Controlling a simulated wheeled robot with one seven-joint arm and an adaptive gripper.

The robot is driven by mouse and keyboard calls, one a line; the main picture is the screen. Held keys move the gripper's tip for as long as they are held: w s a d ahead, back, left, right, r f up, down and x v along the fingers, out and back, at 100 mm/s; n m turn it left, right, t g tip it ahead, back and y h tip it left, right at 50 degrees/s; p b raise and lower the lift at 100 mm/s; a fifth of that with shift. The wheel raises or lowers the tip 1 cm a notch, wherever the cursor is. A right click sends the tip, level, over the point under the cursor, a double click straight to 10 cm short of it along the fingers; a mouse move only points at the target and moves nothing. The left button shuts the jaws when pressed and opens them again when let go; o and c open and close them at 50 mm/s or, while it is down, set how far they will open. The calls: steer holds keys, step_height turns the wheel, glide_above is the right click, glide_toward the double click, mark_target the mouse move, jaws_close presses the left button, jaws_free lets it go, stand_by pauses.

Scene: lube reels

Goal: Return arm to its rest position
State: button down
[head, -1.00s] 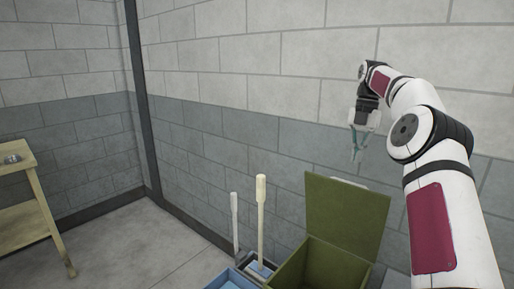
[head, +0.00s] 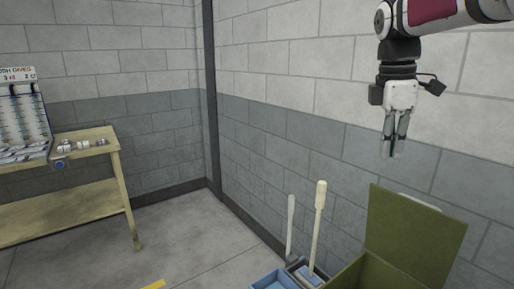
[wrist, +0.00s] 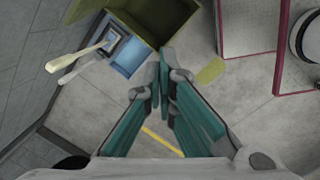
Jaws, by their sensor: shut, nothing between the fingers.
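My gripper (head: 393,153) hangs from my white arm at the upper right of the head view, fingers pointing down. It is in the air in front of the block wall, above and slightly left of the open green bin's lid (head: 414,234). In the wrist view my gripper (wrist: 161,66) has its teal-padded fingers closed together, with nothing held. The floor lies well below the fingers.
The green bin (wrist: 130,16) stands open by the wall, beside a blue bin (head: 271,281) and two upright long handles (head: 317,222). A wooden table (head: 87,152) with small parts and a display board (head: 22,118) is at left.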

steer(key=s+a+f+m+t, duration=0.1)
steer(key=s+a+m, duration=0.25)
steer(key=s, duration=0.35)
steer(key=s+a+m+t, duration=0.1)
steer(key=s+a+m, duration=0.1)
steer(key=s+m, duration=0.35)
steer(key=s+a+f+m+t, duration=0.1)
steer(key=s+f+m, duration=0.2)
steer(key=s, duration=0.4)
steer(key=s+a+f+m+y+p, duration=0.1)
steer(key=s+f+m, duration=0.2)
steer(key=s+f, duration=0.3)
steer(key=shift+s+a+t, duration=0.25)
steer(key=shift+s+t, duration=0.15)
steer(key=shift+s, duration=0.55)
steer(key=shift+f, duration=0.1)
